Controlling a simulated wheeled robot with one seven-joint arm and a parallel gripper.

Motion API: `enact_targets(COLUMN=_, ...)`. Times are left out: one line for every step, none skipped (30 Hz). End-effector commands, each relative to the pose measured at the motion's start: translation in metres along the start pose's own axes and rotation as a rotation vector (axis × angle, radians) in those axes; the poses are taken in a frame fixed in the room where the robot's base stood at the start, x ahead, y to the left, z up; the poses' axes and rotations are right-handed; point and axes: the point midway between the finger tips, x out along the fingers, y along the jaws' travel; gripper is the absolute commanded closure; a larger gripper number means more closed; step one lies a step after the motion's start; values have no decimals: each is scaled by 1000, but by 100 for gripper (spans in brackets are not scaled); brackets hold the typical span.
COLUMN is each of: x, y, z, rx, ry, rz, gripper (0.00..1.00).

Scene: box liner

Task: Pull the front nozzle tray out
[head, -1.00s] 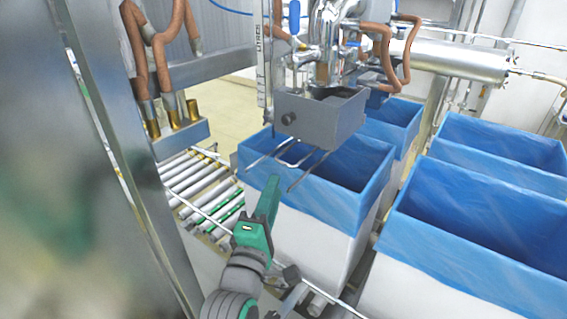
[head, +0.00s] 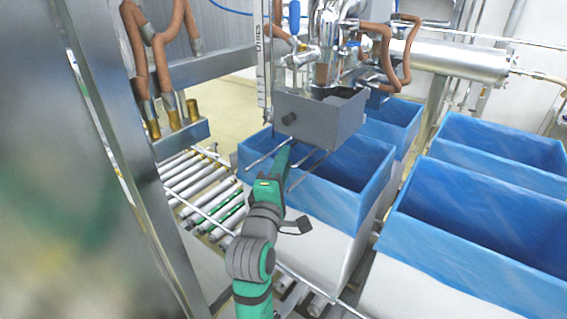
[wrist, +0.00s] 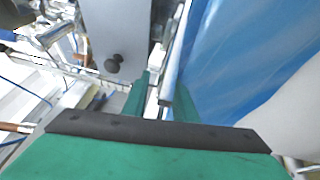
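The front nozzle tray is a grey box (head: 318,121) with a dark round knob (head: 289,119) on its front face. It hangs under the metal nozzle, above the blue-lined box. My gripper (head: 284,152) is just below and in front of the tray, among thin metal rods. In the wrist view, the tray face (wrist: 113,28) and its knob (wrist: 112,63) show ahead and left of the fingers. The two green fingers (wrist: 162,92) are apart, with a pale rod seen between them. I cannot tell whether they touch it.
The blue-lined white box (head: 335,205) stands under the tray, with another lined box (head: 480,205) to the right. A roller conveyor (head: 195,185) lies left. A steel post (head: 125,130) stands close at left.

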Motion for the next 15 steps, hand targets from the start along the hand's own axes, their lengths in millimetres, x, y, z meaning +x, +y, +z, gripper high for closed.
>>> enact_targets(x=0, y=0, z=0, rx=0, ry=0, rz=0, gripper=74)
enact_targets(x=0, y=0, z=0, rx=0, ry=0, rz=0, gripper=82)
enact_targets(x=0, y=0, z=0, rx=0, ry=0, rz=0, gripper=91)
enact_targets(x=0, y=0, z=0, rx=0, ry=0, rz=0, gripper=98)
enact_targets(x=0, y=0, z=0, rx=0, ry=0, rz=0, gripper=100)
enact_targets(x=0, y=0, z=0, rx=0, ry=0, rz=0, gripper=100)
enact_targets(x=0, y=0, z=0, rx=0, ry=0, rz=0, gripper=100)
enact_targets(x=0, y=0, z=0, rx=0, ry=0, rz=0, gripper=100)
enact_targets(x=0, y=0, z=0, rx=0, ry=0, rz=0, gripper=100)
enact_targets(x=0, y=0, z=0, rx=0, ry=0, rz=-1, gripper=100)
enact_targets(x=0, y=0, z=0, rx=0, ry=0, rz=-1, gripper=100)
enact_targets(x=0, y=0, z=0, rx=0, ry=0, rz=-1, gripper=100)
enact_targets(x=0, y=0, z=0, rx=0, ry=0, rz=-1, gripper=100)
enact_targets(x=0, y=0, z=0, rx=0, ry=0, rz=-1, gripper=100)
enact_targets(x=0, y=0, z=0, rx=0, ry=0, rz=-1, gripper=100)
